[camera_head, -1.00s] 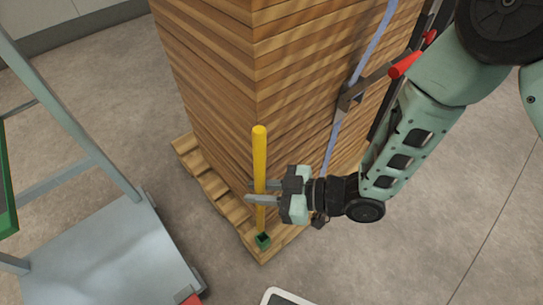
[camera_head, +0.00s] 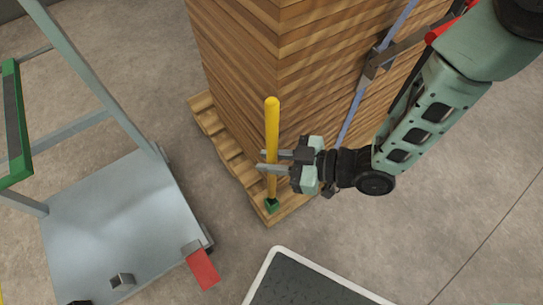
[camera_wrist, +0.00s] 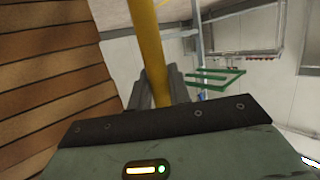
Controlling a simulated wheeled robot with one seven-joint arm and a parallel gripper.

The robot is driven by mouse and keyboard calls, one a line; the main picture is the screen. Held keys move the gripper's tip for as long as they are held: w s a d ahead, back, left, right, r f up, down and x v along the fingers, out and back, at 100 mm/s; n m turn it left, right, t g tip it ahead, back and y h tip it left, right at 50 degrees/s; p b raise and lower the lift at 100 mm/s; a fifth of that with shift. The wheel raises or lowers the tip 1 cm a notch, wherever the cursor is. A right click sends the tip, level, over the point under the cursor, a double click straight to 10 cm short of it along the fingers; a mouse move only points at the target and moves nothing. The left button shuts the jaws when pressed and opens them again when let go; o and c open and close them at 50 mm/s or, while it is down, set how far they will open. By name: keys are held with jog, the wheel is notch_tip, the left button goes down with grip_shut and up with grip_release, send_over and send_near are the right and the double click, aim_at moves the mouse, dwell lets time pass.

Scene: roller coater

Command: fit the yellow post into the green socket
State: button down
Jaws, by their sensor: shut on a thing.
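The yellow post (camera_head: 272,128) stands upright in the head view, at the near corner of the pallet. My gripper (camera_head: 268,161) reaches in from the right and is shut on the post around its middle. The wrist view also shows the post (camera_wrist: 151,50) between my gripper's fingers (camera_wrist: 158,88). The small green socket (camera_head: 272,205) is on the pallet corner, directly below the post. The post's lower end meets the socket in the picture; I cannot tell how deep it sits inside. The socket is not visible in the wrist view.
A tall stack of boards (camera_head: 300,75) stands on the wooden pallet (camera_head: 222,143) right behind the post. A grey cart (camera_head: 115,215) with a red pedal (camera_head: 202,268) is at left. A dark mat with a white rim (camera_head: 310,285) lies in front. Floor at right is clear.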

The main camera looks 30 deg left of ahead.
aim_at(272, 183)
jog(key=shift+f+b, duration=0.9)
jog(key=shift+f, duration=0.8)
jog(key=shift+f+b, duration=2.6)
jog(key=shift+f, duration=1.4)
jog(key=c, duration=1.2)
grip_release()
jog(key=shift+d, duration=0.1)
jog(key=p+v, duration=0.5)
jog(key=v, duration=1.2)
jog(key=shift+p, duration=0.3)
jog(key=shift+d+r, duration=0.1)
